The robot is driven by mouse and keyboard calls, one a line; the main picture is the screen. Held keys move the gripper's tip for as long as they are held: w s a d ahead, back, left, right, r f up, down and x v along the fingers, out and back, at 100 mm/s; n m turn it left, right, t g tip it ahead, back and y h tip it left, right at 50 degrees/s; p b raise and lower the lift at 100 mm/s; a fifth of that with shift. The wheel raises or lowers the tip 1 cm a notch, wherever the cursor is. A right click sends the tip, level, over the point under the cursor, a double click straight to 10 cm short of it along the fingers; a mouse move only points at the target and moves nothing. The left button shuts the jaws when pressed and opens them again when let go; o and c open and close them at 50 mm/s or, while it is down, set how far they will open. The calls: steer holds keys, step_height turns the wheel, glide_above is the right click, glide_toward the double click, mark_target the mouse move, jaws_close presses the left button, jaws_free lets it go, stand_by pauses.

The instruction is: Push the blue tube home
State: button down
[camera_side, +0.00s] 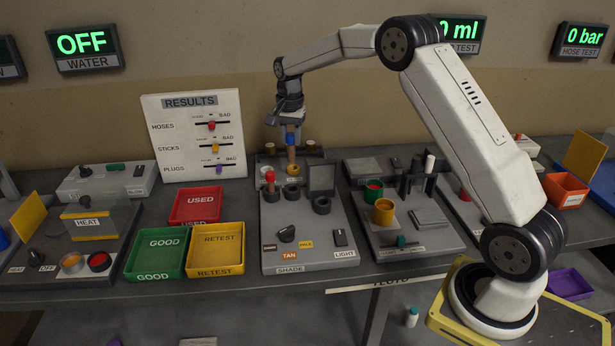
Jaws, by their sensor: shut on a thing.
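The blue-capped tube (291,153) has a brownish body and stands upright below my gripper (289,124) at the back of the bench. My gripper points down and is shut on the tube's blue top. The tube's lower end is at the station marked SHADE (316,264), near its back part. I cannot tell whether the tube sits in a hole or hangs just above or in front of it. A red-capped tube (270,182) stands upright to its left in a dark round holder. Other dark round holders (292,190) are beside it.
A grey upright block (322,177) stands right of the tubes. The RESULTS board (194,135) is behind to the left. Red USED (197,222), green GOOD (140,276) and yellow RETEST (217,270) trays lie front left. A station with a yellow cup (384,211) is to the right.

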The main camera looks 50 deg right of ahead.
mark_target(291, 143)
steer(key=shift+f, duration=1.6)
steer(key=shift+f, duration=4.05)
steer(key=shift+c, duration=1.6)
jaws_free()
steer(key=shift+r, duration=0.2)
steer(key=shift+r, duration=3.75)
